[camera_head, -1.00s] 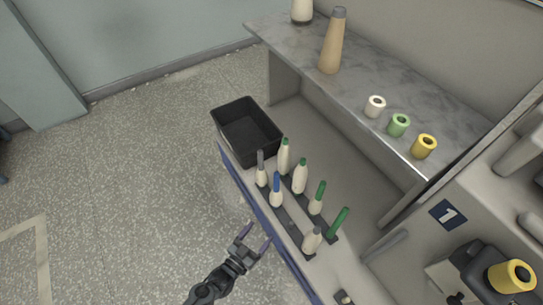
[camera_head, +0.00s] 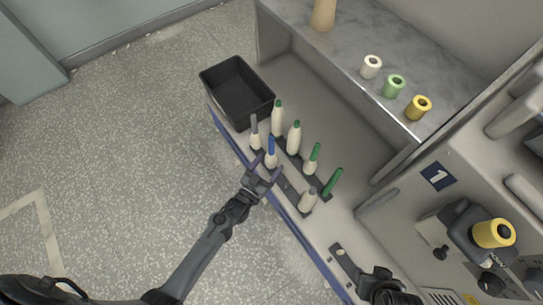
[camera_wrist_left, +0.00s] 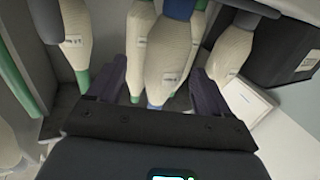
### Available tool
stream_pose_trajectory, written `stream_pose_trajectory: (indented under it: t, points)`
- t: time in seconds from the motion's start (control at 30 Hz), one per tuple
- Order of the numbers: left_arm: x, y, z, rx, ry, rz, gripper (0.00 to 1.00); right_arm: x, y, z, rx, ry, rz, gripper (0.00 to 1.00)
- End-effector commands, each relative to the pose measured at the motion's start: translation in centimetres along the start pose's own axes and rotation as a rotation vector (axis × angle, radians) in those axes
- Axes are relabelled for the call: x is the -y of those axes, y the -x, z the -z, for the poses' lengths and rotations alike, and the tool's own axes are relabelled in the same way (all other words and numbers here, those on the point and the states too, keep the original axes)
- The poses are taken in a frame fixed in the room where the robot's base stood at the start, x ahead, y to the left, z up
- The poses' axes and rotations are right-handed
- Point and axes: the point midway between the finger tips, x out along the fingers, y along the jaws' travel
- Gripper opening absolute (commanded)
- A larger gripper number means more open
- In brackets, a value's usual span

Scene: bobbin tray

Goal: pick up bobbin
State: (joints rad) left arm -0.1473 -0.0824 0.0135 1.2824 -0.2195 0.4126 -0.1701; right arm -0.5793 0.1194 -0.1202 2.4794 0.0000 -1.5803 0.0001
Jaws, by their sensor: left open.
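Several cream bobbins stand on two dark rails, among them a blue-tipped bobbin (camera_head: 271,156), a grey-tipped one (camera_head: 255,138) and green-tipped ones (camera_head: 294,138). A thin green spindle (camera_head: 332,183) and a short grey-tipped bobbin (camera_head: 308,201) stand nearer the right end. My left gripper (camera_head: 265,171) is open, right at the blue-tipped bobbin. In the left wrist view this bobbin (camera_wrist_left: 170,55) shows between the two spread fingers; whether they touch it I cannot tell. My right gripper is not clearly seen.
A black bin (camera_head: 240,90) stands beyond the rails. A shelf (camera_head: 345,60) above holds white, green and yellow spools. A small dark rail (camera_head: 345,265) and a black object (camera_head: 382,287) lie at lower right. A machine with a yellow spool (camera_head: 493,233) stands at right.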

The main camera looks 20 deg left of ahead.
Motion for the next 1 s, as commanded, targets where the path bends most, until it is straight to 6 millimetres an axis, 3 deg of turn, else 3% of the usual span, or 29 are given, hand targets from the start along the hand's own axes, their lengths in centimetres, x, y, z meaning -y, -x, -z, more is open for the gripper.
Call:
stream_pose_trajectory:
  t: [0.43, 0.77, 1.0]
  points:
    - [0.4, -4.7, -0.3, -0.002, 0.001, 0.001, 0.80, 0.2, -3.0, -1.0, 0.001, -0.002, 0.002, 0.43]
    - [0.4, -5.1, -0.2, 0.001, 0.000, 0.000, 0.80, 0.1, -3.0, -1.0, 0.000, -0.002, 0.001, 0.43]
    - [0.4, -5.1, -0.2, 0.001, 0.000, 0.000, 0.44, 0.1, -3.0, -1.0, 0.000, 0.000, 0.000, 0.43]
